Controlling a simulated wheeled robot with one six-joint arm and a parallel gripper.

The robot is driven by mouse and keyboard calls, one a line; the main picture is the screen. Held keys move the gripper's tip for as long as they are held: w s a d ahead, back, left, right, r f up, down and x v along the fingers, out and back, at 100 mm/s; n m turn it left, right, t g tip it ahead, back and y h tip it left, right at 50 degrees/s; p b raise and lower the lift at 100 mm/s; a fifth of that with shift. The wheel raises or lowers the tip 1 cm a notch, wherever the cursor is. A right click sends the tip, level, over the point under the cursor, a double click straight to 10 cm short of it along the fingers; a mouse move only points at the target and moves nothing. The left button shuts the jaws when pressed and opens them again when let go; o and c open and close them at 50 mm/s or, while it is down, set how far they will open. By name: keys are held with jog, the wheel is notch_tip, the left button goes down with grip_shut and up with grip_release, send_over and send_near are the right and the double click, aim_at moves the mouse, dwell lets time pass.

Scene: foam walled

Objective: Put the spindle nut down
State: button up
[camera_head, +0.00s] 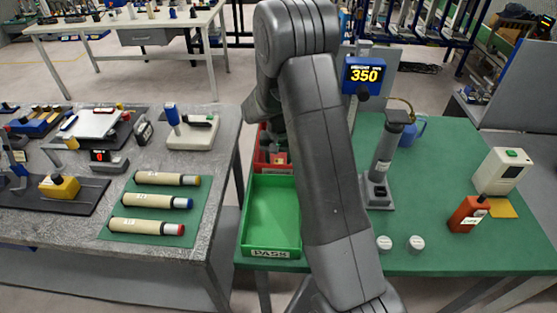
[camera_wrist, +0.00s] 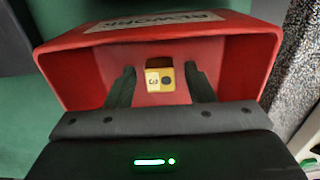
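The spindle nut appears to be the small yellow block (camera_wrist: 160,78) with a white label and a dark round hole, seen in the wrist view. It is within the outline of the red bin (camera_wrist: 85,75), whose label reads REWORK. My gripper (camera_wrist: 161,75) points into the bin. Its two dark fingers are apart, with a visible gap on each side of the yellow block. In the head view the red bin (camera_head: 262,165) is mostly hidden by my arm, and the nut cannot be made out there.
A green bin labelled PASS (camera_head: 270,215) stands in front of the red bin on the green table (camera_head: 455,255). A grey stand (camera_head: 384,160) and two small grey-white cylinders (camera_head: 384,243) are right of my arm. A grey bench (camera_head: 215,150) is at left, across a gap.

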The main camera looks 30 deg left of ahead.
aim_at(278, 162)
notch_tip(278, 162, up, 12)
jog(key=b, duration=0.1)
jog(key=shift+r, duration=0.2)
dwell(0.3)
jog(key=shift+f, duration=0.1)
notch_tip(278, 162, down, 12)
jog(key=shift+f+p, duration=0.2)
jog(key=shift+p, duration=0.4)
jog(key=shift+r+b, duration=0.3)
jog(key=shift+r, duration=1.55)
